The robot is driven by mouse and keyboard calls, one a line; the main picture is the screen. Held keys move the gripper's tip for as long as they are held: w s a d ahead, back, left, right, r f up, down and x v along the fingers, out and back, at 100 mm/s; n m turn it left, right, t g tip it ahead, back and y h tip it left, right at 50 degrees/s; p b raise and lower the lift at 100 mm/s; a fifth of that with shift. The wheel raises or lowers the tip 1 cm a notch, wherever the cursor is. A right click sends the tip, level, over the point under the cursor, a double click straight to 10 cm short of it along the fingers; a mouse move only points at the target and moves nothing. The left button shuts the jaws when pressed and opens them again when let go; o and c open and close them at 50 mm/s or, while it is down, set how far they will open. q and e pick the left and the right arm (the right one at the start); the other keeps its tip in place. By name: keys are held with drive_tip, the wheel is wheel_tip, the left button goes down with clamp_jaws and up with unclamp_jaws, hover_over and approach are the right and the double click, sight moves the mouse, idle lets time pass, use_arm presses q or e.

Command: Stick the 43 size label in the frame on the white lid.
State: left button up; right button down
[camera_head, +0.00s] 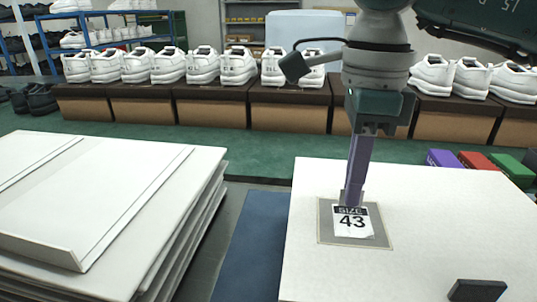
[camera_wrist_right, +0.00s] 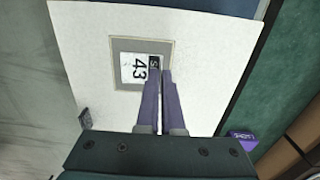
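The white lid (camera_head: 440,250) lies flat at the right, with a grey square frame (camera_head: 326,220) marked on it. The white label (camera_head: 353,225) with a black SIZE strip and the number 43 is within the frame, its lower edge towards me. My right gripper (camera_head: 350,198) points down at the label's SIZE edge. In the right wrist view its purple fingers (camera_wrist_right: 160,82) are close together at that edge of the label (camera_wrist_right: 136,70) and appear shut on it. I cannot tell whether the label touches the lid. My left gripper is out of view.
A stack of white boards (camera_head: 100,200) stands at the left. A dark block (camera_head: 477,290) is at the lid's front right. Purple (camera_head: 443,158), red (camera_head: 476,161) and green (camera_head: 512,168) blocks lie behind the lid. White shoes on brown boxes (camera_head: 210,105) line the back.

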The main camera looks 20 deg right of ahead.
idle(0.3)
drive_tip(key=c, duration=1)
unclamp_jaws()
